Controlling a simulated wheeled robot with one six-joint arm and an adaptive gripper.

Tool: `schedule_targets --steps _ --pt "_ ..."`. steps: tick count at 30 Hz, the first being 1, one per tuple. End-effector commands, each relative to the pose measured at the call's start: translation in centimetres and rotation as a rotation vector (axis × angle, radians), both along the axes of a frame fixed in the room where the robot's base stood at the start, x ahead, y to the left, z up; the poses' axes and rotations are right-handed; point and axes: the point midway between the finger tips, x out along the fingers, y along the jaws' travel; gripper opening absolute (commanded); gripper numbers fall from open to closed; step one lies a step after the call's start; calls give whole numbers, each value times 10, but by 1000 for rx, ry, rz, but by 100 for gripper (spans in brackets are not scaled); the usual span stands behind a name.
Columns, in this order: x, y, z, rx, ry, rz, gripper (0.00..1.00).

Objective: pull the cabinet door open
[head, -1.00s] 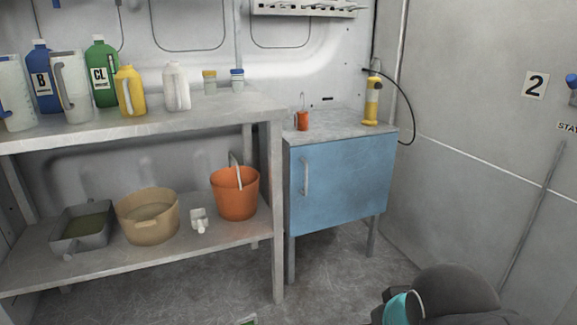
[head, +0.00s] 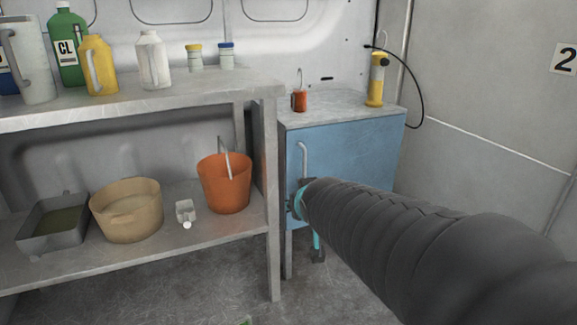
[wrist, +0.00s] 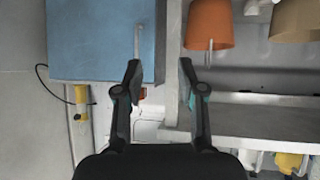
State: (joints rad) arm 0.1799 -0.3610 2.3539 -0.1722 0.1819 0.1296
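The blue cabinet door (head: 355,160) is closed, and my arm hides its lower right part. A pale vertical bar handle (head: 303,160) is at its upper left; its lower end is near my gripper. In the wrist view, which is upside down, the door (wrist: 95,40) is at upper left and the handle (wrist: 138,38) stands near its right edge. My gripper (wrist: 159,72) is open with nothing between its fingers. The left finger's tip overlaps the end of the handle in the picture; I cannot tell if they touch. The other finger is over the shelf side.
A metal shelf unit (head: 268,190) stands close left of the cabinet, with an orange bucket (head: 225,190) and a tan tub (head: 127,215) on its lower shelf. A red container (head: 299,100) and a yellow bottle (head: 377,80) stand on the cabinet top.

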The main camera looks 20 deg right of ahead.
Motion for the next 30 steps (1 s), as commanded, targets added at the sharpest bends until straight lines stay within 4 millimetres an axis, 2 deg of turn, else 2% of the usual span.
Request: schedule_targets --steps 1,6,9,12,18,25,30 --pt "24 -15 -14 -10 -51 -13 39" --pt "91 -57 -25 -41 -256 -22 39" --pt "121 -80 -33 -51 -369 -12 39" --pt "142 -97 -41 -55 -462 3 39" --pt "161 -117 -50 -56 -577 28 39" --pt "176 -122 -49 -56 -603 36 39" --pt "204 -126 -50 -54 -602 37 39"
